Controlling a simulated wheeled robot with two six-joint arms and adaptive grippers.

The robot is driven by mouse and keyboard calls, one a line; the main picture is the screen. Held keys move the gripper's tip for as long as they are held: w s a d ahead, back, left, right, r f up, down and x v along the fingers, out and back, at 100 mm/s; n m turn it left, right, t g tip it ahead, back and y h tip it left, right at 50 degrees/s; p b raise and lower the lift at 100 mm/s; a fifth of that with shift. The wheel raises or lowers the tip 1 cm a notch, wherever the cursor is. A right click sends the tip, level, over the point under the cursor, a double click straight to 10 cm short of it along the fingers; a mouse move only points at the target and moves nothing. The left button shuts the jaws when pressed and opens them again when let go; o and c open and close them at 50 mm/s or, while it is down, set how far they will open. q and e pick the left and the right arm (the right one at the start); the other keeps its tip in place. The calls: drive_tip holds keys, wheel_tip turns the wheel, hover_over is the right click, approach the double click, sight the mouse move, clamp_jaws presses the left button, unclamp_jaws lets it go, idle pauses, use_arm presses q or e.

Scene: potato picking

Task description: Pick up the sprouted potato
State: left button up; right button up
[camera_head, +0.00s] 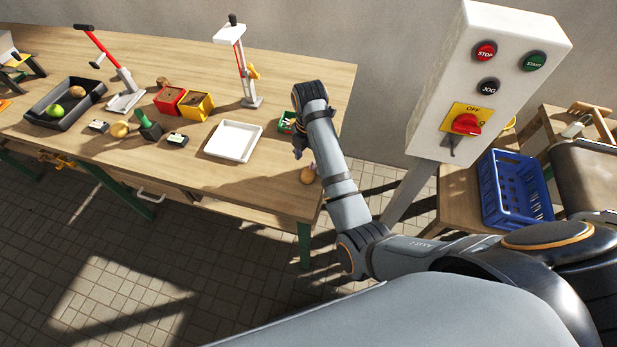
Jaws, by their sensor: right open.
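A tan potato (307,176) lies near the right end of the wooden table, by its front edge. Small purplish bits, possibly sprouts, show at its upper side. My right gripper (299,152) hangs above and just left of this potato, open and apart from it as far as I can see. My forearm passes close by the potato's right side. Another tan potato (119,130) lies further left on the table, with no sprouts that I can make out. My left gripper is not in view.
A white tray (233,141) and a small green box (287,122) are left of my right arm. A black tray (70,106) holds round produce. Red (168,101) and yellow (197,106) boxes stand mid-table. A control box (485,80) and blue crate (513,190) are at right.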

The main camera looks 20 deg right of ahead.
sight(309, 170)
drive_tip(key=shift+s, duration=0.1)
drive_tip(key=f, duration=0.1)
drive_tip(key=f+p, duration=0.1)
drive_tip(key=f, duration=0.2)
drive_tip(key=shift+s+a, duration=0.15)
drive_tip(key=shift+s, duration=0.2)
drive_tip(key=shift+w+f, duration=0.1)
drive_tip(key=shift+f, duration=0.4)
drive_tip(key=c, duration=1.3)
drive_tip(key=shift+o, duration=0.2)
drive_tip(key=shift+r+p, duration=0.15)
drive_tip(key=shift+p, duration=0.15)
